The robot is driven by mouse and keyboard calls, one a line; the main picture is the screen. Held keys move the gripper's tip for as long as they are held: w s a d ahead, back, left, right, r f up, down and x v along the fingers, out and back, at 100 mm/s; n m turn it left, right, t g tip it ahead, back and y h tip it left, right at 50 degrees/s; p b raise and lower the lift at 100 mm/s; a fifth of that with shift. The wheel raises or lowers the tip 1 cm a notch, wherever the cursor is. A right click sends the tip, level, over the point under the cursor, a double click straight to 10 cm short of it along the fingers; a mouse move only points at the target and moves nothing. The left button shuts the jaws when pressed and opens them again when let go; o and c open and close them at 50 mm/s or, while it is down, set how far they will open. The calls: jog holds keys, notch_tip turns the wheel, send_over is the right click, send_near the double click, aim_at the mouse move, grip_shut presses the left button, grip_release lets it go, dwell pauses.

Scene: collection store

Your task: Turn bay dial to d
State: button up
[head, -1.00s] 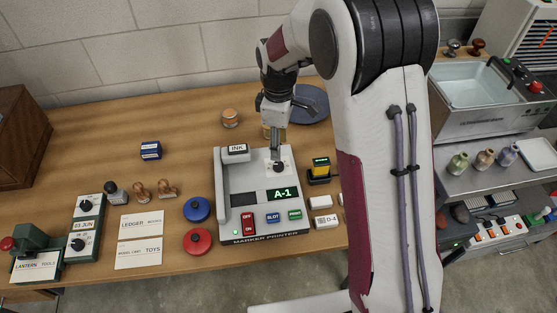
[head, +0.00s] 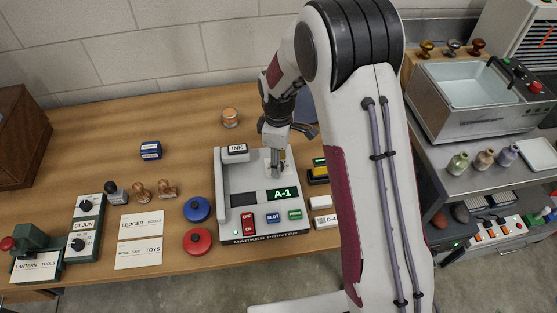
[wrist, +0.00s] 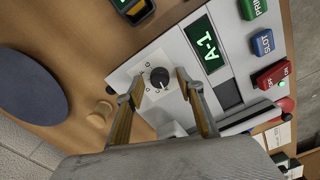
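The marker printer (head: 265,220) stands on the wooden table, with a lit green display (head: 282,195) reading A-1. Its black bay dial (wrist: 159,77) sits on a white plate in the wrist view, between my gripper's fingers. In the head view the dial is mostly hidden by my gripper (head: 277,165). My gripper is open, with one finger on each side of the dial (wrist: 155,85) in the wrist view. A gap shows between the dial and each finger. The letters around the dial are too small to read surely.
The printer's red OFF/ON switch (head: 248,223), blue SLOT button (head: 273,217) and green button (head: 295,215) lie in front of the display. The INK part (head: 237,149) rises at left. A yellow-and-black pad (head: 318,174) stands right of the printer.

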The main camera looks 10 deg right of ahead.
jog(key=shift+f, duration=0.15)
grip_shut()
jog(key=shift+m, duration=0.5)
jog(key=m, duration=1.1)
jog(key=shift+m, duration=0.3)
dwell(0.5)
